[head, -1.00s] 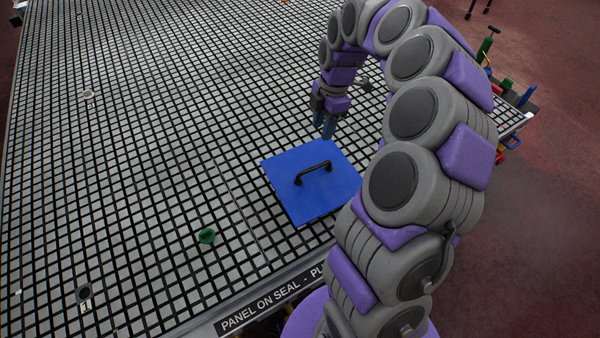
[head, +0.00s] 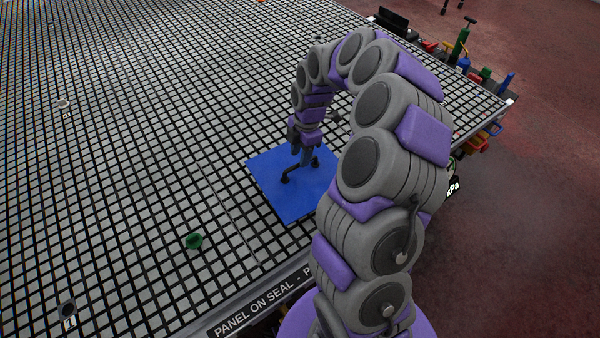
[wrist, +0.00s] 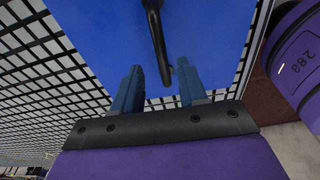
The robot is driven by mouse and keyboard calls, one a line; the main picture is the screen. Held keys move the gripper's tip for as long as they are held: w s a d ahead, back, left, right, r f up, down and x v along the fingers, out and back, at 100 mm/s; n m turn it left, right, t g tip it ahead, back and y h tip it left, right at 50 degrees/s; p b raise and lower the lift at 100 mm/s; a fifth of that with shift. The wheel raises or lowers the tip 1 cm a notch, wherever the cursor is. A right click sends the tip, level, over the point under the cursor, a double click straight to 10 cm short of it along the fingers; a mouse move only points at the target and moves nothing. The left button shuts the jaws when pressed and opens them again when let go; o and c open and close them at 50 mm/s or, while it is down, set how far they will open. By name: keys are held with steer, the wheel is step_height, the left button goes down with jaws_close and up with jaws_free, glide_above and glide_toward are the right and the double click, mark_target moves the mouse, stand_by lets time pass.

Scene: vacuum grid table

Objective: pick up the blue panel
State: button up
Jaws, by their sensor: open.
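The blue panel (head: 268,190) lies flat on the grid table near its front edge, with a black bar handle (head: 289,173) on top. The panel fills the upper part of the wrist view (wrist: 110,40), where the handle (wrist: 155,35) runs down toward the space between the fingers. My gripper (head: 302,160) points down over the panel, right by the handle. In the wrist view my gripper (wrist: 160,85) has its two blue fingers apart, with nothing between them clearly held. In the head view my arm hides the panel's right part.
The grid table (head: 120,150) is mostly clear to the left. Bottles and tools (head: 461,45) stand at the table's far right edge. A label strip (head: 262,305) runs along the front edge.

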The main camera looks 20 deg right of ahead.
step_height(320, 180, down, 5)
steer(key=shift+s+r+b, duration=0.1)
steer(key=shift+b, duration=0.6)
jaws_close()
